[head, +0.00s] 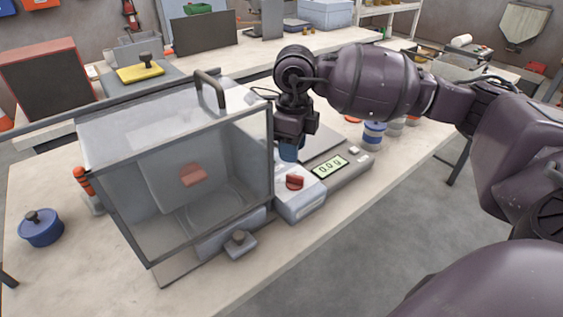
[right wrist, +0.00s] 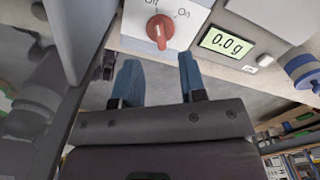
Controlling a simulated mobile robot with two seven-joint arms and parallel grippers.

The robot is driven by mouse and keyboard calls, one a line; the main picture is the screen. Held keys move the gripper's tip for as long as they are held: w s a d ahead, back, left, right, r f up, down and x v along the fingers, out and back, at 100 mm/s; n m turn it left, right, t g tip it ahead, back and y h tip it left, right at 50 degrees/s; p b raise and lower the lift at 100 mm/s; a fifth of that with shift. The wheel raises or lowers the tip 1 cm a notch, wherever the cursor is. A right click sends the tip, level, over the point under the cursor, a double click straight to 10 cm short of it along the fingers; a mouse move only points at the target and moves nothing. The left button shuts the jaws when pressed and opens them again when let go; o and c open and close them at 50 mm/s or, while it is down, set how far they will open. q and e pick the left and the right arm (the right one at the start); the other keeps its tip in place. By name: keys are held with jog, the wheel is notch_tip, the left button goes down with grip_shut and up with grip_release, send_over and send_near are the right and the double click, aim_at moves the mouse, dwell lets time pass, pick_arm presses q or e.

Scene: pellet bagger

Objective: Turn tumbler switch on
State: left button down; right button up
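A red switch knob (head: 294,182) sits on a pale grey box (head: 303,205) beside the clear-walled chamber. In the right wrist view the knob (right wrist: 160,31) is at the top, under printed "Off" and "On" labels. Its handle stands near upright in that picture; I cannot tell for sure which label it marks. My right gripper (head: 289,152) points down just behind the box in the head view. Its two blue fingers (right wrist: 159,80) are spread with nothing between them, apart from the knob. My left gripper is not in view.
The clear chamber (head: 130,125) with a dark frame and top handle (head: 210,90) stands close left of my right gripper. A scale display (head: 330,167) reading 0.0 g is right of the box.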

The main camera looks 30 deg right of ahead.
aim_at(292, 175)
jog(key=shift+s+f+b, duration=0.1)
jog(key=shift+f+b, duration=0.35)
jog(key=shift+f, duration=3.3)
grip_shut()
